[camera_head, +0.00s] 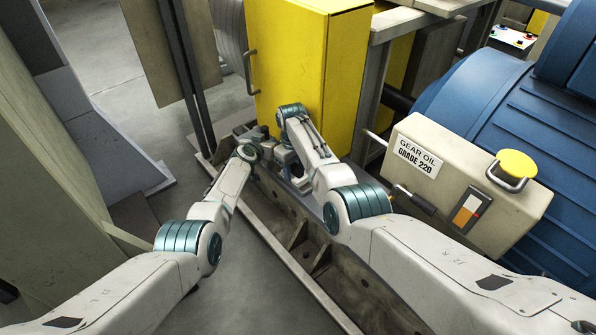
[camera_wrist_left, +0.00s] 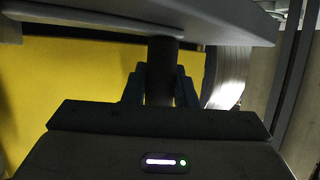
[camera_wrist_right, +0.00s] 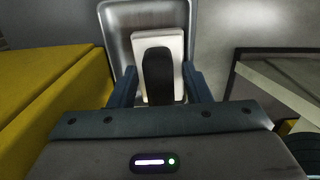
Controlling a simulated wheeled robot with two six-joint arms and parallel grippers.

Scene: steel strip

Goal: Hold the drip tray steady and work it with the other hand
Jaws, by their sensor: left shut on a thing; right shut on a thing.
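The drip tray is a shallow grey metal tray with a raised rim (camera_wrist_right: 122,42) in the right wrist view. Its grey edge (camera_wrist_left: 130,27) also crosses the top of the left wrist view. My left gripper (camera_wrist_left: 160,82) is shut on a dark upright handle (camera_wrist_left: 162,58) just below the tray. My right gripper (camera_wrist_right: 160,84) is shut on the dark grip (camera_wrist_right: 157,68) of a white rectangular block (camera_wrist_right: 172,42), which lies over the tray's inside. Whether the block touches the tray floor cannot be told. In the head view the arms largely hide the tray.
A yellow cabinet (camera_head: 290,60) stands directly behind the grippers. A steel channel (camera_head: 300,240) runs beneath the arms. A beige gear oil box (camera_head: 470,185) and a blue machine (camera_head: 500,110) stand to the right. Open floor (camera_head: 100,50) lies at left behind a grey post.

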